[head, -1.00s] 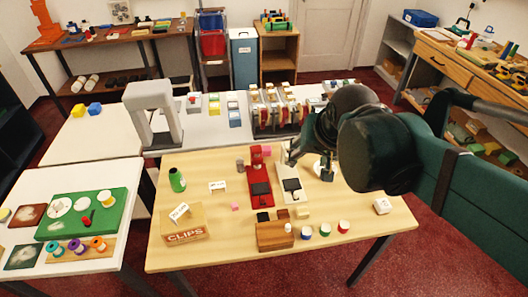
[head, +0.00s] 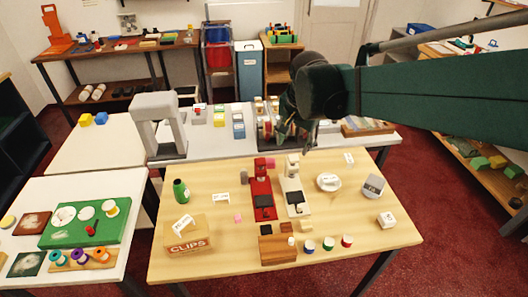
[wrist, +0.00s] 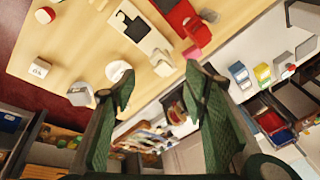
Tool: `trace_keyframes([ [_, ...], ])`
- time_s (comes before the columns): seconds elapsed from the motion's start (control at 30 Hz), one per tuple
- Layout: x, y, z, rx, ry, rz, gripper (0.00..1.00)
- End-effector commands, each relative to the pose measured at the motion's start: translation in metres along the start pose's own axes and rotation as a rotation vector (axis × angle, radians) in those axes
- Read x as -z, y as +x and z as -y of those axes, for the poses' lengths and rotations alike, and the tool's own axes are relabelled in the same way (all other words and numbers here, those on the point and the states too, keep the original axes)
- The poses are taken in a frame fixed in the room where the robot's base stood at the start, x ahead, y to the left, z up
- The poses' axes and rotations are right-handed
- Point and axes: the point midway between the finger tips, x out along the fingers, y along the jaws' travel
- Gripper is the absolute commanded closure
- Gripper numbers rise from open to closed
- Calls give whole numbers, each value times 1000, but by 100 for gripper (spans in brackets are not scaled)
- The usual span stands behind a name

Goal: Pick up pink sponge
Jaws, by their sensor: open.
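A small pink block (head: 238,217) lies on the wooden table, left of a red stapler-like device (head: 263,190). I cannot tell which one is the sponge. My gripper (head: 294,140) hangs above the far edge of the table, beyond both pink pieces. In the wrist view my gripper (wrist: 162,88) is open, with nothing between its fingers.
A cream stapler-like device (head: 294,190) stands right of the red one. A CLIPS box (head: 187,236), a green bottle (head: 180,191), a wooden block (head: 277,249) and several small pots stand around. A grey arch (head: 156,112) rises on the white counter behind.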

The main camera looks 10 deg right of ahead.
Motion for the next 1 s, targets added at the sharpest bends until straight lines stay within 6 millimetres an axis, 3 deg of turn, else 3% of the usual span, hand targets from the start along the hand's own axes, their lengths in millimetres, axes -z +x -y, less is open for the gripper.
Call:
trace_keyframes([
  [0.47, 31, 53, 52, -85, 239, 39, 55],
  [1.0, 53, 131, 102, -196, 512, 53, 55],
])
